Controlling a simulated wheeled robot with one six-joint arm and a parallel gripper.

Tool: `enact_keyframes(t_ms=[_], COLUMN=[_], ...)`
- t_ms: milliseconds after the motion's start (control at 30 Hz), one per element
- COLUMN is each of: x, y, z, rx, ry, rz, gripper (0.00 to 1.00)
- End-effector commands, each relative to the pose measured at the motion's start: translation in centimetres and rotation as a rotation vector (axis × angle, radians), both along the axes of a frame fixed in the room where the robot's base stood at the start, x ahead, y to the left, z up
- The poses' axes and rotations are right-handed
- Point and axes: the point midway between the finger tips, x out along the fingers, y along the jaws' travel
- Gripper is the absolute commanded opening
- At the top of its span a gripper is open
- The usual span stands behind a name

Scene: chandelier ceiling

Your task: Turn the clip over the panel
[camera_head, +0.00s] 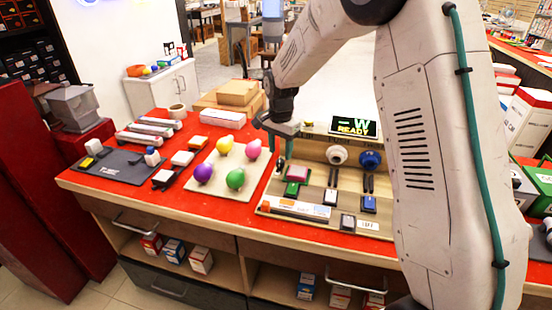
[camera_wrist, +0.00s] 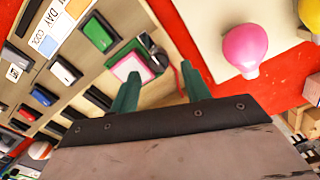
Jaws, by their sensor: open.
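The wooden panel (camera_head: 262,205) lies on the red counter, with switches, coloured blocks, two round bulb-like parts and a screen reading "READY" at its back. It also fills the upper left of the wrist view (camera_wrist: 165,95). A small dark part with a shiny piece, possibly the clip (camera_wrist: 149,42), sits at the panel's edge beside a pink-topped block (camera_wrist: 128,66). My gripper (camera_head: 278,150) is over the panel's left back corner. In the wrist view my gripper (camera_wrist: 160,80) has its two green fingers apart, with nothing between them; the dark part is beyond their tips.
A pale board (camera_head: 218,192) with several coloured bulbs lies just left of the panel; a pink bulb (camera_wrist: 243,50) is close to my right finger in the wrist view. Cardboard boxes (camera_head: 236,98) stand behind. A dark tray (camera_head: 105,178) is at the left.

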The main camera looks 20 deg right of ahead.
Motion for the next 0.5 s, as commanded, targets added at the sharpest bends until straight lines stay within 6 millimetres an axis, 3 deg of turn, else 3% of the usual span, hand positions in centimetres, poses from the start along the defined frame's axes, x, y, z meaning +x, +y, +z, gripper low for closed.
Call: enact_keyframes(t_ms=[200, 500], x=[-0.1, 0.0], y=[0.0, 0.1], z=[-2.9, -3.7], rx=[0.0, -0.001], ry=[0.001, 0.001], rz=[0.001, 0.004], gripper=[0.47, 0.47])
